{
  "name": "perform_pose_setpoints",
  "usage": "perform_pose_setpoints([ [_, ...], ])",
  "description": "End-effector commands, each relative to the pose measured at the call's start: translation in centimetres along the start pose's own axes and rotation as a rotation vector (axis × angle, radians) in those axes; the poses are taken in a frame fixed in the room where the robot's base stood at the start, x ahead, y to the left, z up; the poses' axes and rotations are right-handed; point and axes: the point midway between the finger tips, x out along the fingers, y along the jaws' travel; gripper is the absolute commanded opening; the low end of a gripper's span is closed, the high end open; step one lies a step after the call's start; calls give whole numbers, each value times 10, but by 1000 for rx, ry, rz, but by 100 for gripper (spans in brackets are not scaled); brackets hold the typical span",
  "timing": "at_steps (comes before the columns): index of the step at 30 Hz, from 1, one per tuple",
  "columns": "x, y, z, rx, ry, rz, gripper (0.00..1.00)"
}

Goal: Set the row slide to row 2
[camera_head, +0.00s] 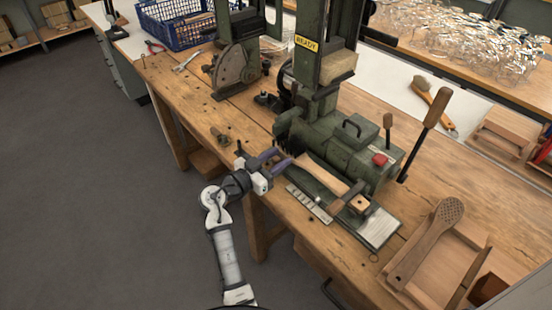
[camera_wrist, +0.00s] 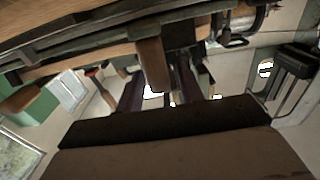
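The green tufting machine (camera_head: 335,140) stands on the wooden bench. On its front bed lies a long wooden bar (camera_head: 328,175), with a wooden block and short wooden handle (camera_head: 345,201) at its right end. A pale strip with marks (camera_head: 308,203) runs along the front edge; its numbers are too small to read. I cannot tell for certain which part is the row slide. My gripper (camera_head: 283,157) has its purple fingers apart at the bar's left end. In the wrist view the fingers (camera_wrist: 160,80) stand apart, with a wooden piece (camera_wrist: 152,65) near the gap; contact is unclear.
A dark lever with a wooden grip (camera_head: 436,108) and a red button (camera_head: 380,159) are on the machine's right. A wooden tray with a paddle (camera_head: 425,243) is at front right. A blue crate (camera_head: 175,22) and quadrant casting (camera_head: 236,70) stand further back.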

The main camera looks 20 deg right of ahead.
Motion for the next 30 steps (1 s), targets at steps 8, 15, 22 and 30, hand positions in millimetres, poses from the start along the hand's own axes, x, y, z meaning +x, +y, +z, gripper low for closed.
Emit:
perform_pose_setpoints([
  [8, 0, 0, 0, 0, 0, 0, 0],
  [15, -1, -1, 0, 0, 0, -1, 0],
  [22, -1, -12, 4, 3, 2, -3, 0],
  [30, -1, -19, 0, 0, 0, -3, 0],
])
